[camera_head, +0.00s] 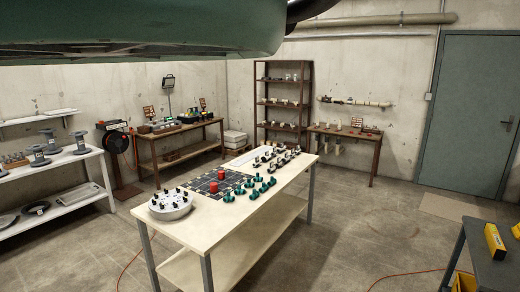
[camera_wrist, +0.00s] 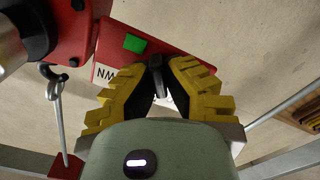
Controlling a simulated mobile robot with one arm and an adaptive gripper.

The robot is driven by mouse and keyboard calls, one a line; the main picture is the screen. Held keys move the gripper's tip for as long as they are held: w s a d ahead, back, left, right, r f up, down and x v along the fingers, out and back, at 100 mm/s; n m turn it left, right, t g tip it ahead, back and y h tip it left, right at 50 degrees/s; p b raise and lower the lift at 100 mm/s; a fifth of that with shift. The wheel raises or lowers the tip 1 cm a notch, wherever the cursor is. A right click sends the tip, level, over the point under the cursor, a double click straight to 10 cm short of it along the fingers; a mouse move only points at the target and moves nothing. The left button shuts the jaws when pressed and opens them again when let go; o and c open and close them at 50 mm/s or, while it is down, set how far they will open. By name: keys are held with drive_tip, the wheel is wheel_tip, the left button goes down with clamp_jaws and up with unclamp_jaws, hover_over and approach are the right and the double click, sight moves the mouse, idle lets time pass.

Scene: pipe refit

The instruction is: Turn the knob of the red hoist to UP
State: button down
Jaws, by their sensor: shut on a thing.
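In the wrist view the red hoist (camera_wrist: 50,30) fills the upper left, with a grey cylinder beside it and a metal hook (camera_wrist: 52,80) hanging below. Its red control box (camera_wrist: 170,40) carries a green square (camera_wrist: 135,43) and a white label (camera_wrist: 105,75) with upside-down letters, partly hidden. My gripper (camera_wrist: 158,68), with yellow ridged fingers, is at the box and shut on the dark knob (camera_wrist: 155,61). The fingers hide most of the knob, so I cannot tell which way it points. I do not see the hoist in the head view.
In the wrist view grey metal bars (camera_wrist: 280,160) cross below, and a wooden slatted thing (camera_wrist: 300,110) is at right. In the head view a long table (camera_head: 215,228) holds several fittings; a white shelf (camera_head: 60,182) stands left, a dark bench (camera_head: 485,265) right. Open floor lies between.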

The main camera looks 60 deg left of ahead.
drive_tip(key=shift+f, duration=0.2)
drive_tip(key=c, duration=1)
unclamp_jaws()
drive_tip(key=shift+d+r, duration=0.1)
drive_tip(key=shift+r, duration=0.05)
drive_tip(key=shift+c, duration=0.2)
drive_tip(key=v, duration=0.7)
drive_tip(key=shift+a, duration=0.3)
